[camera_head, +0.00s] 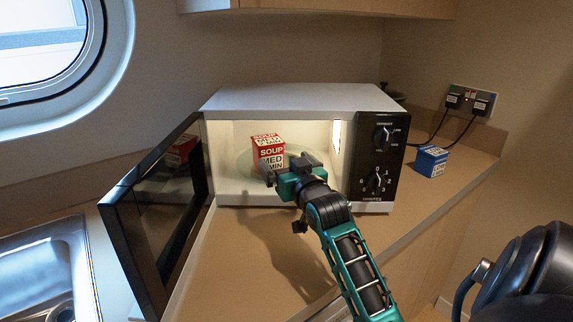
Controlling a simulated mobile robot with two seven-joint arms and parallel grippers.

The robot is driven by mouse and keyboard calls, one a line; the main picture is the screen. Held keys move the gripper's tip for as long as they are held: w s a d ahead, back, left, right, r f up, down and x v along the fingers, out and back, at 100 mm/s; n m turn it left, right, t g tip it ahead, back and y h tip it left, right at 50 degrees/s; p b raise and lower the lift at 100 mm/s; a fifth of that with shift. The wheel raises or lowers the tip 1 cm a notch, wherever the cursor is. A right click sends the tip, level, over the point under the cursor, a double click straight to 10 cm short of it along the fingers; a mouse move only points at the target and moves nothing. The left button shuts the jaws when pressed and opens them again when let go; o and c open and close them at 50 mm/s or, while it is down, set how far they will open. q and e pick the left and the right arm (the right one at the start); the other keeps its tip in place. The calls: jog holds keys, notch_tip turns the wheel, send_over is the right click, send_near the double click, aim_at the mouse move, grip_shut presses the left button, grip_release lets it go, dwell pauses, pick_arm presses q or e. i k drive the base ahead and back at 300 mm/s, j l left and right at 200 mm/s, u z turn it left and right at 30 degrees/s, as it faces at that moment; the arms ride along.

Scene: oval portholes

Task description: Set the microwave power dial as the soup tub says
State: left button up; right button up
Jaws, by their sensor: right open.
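The soup tub (268,150), a red and white box, stands upright inside the lit microwave (290,97). Its label reads "SOUP", "MED" and "MIN"; the figure before "MIN" is not clear. My right gripper (286,168) is open at the microwave's mouth, just in front of the tub and overlapping its lower right; I cannot tell if they touch. The black panel on the right has an upper dial (382,137) and a lower dial (376,181) with "MINUTES" printed below it. The small print around the upper dial is unreadable. My left gripper is out of view.
The microwave door (158,215) is swung open to the left. A blue and white box (431,161) stands right of the microwave, near a wall socket (471,102) with two plugs. A sink (45,275) is at lower left. The counter before the blue box is clear.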

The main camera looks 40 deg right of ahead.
aim_at(383, 138)
jog(key=k+j, duration=0.3)
jog(key=k, duration=0.15)
jog(key=k+j, duration=0.25)
jog(key=k, duration=0.25)
